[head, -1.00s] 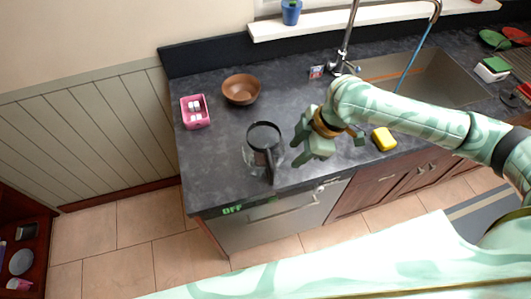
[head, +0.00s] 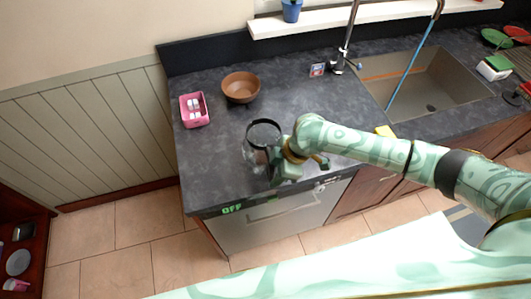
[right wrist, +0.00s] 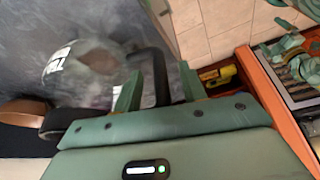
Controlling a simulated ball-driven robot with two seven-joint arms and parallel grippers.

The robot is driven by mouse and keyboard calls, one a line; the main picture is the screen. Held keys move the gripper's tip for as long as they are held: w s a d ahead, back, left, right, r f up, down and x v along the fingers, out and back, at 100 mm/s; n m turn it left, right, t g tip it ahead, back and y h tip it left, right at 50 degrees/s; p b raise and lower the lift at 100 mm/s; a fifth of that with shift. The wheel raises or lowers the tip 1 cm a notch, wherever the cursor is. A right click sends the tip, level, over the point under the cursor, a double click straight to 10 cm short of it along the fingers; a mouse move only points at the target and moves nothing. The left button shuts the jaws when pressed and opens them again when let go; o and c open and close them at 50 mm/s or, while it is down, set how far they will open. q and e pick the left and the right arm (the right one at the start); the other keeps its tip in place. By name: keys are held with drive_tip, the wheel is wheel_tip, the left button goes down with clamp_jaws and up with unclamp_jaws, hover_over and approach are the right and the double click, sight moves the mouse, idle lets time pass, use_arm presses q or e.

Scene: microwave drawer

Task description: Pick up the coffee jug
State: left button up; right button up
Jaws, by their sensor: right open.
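The coffee jug (head: 262,134) stands upright on the dark counter near its front edge. It is clear glass with a black rim and a black handle, and it also shows in the right wrist view (right wrist: 85,66). My right gripper (head: 282,170) is at the jug's right front side and hides part of it in the head view. In the right wrist view the gripper (right wrist: 160,78) is open, with the black handle (right wrist: 159,66) between its two green fingers. The fingers do not appear closed on it. My left gripper is not in view.
A brown bowl (head: 240,87) and a pink tray (head: 195,110) stand behind and left of the jug. The sink (head: 440,80) is at the right. An appliance with green "OFF" lettering (head: 232,208) is below the counter edge.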

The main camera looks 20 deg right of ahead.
drive_tip(key=shift+a+f, duration=0.25)
drive_tip(key=shift+f, duration=0.3)
drive_tip(key=shift+c, duration=0.2)
clamp_jaws()
drive_tip(key=shift+w+r, duration=0.1)
drive_tip(key=shift+r, duration=0.05)
